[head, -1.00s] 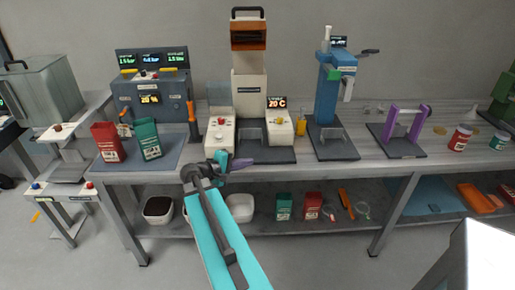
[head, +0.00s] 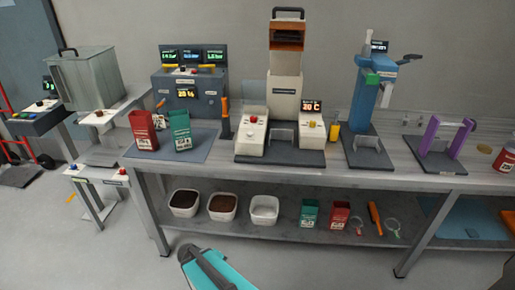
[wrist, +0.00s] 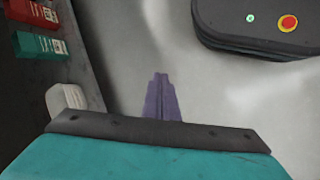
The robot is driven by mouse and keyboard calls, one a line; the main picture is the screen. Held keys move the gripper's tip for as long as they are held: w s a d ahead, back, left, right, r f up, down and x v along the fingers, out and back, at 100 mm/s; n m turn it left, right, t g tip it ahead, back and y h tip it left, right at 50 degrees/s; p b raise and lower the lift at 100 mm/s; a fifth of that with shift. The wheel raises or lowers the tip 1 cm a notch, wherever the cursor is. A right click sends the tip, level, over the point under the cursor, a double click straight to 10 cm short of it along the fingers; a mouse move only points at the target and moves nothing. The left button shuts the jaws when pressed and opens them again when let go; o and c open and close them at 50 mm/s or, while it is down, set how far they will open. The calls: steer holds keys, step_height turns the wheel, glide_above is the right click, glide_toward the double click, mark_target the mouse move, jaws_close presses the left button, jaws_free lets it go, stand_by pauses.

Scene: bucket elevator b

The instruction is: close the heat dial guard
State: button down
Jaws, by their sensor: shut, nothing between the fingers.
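The white sealing machine (head: 285,93) stands on the bench in the head view, with a display reading 20 C. On its left block (head: 251,136) is a small red knob. A faint clear panel (head: 253,112) stands upright behind that knob and looks like the heat dial guard, raised. The right block (head: 311,137) carries a yellow knob. My gripper (wrist: 162,98) shows in the wrist view with its purple fingers together and empty, over the floor and away from the machine. In the head view only part of my arm shows at the bottom, and the gripper is hidden.
The bench's lower shelf (head: 285,230) holds several bins, a green bag (head: 309,213) and a red bag (head: 340,215). A grey machine (head: 190,95) stands left of the white one and a blue press (head: 366,98) right. Floor in front of the bench is clear.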

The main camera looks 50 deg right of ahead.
steer(key=s+a+f+y, duration=0.1)
steer(key=s+a+f, duration=0.2)
steer(key=a, duration=0.3)
steer(key=s+a+f+g+y+b, duration=0.1)
steer(key=s+a+f+y, duration=0.1)
steer(key=s+a+f, duration=0.2)
steer(key=s+a+f+g+y+b, duration=0.1)
steer(key=s+a+f, duration=0.3)
steer(key=a, duration=0.5)
steer(key=shift+s+y, duration=0.3)
steer(key=shift+s, duration=0.8)
steer(key=shift+s+d, duration=0.1)
steer(key=shift+s, duration=0.05)
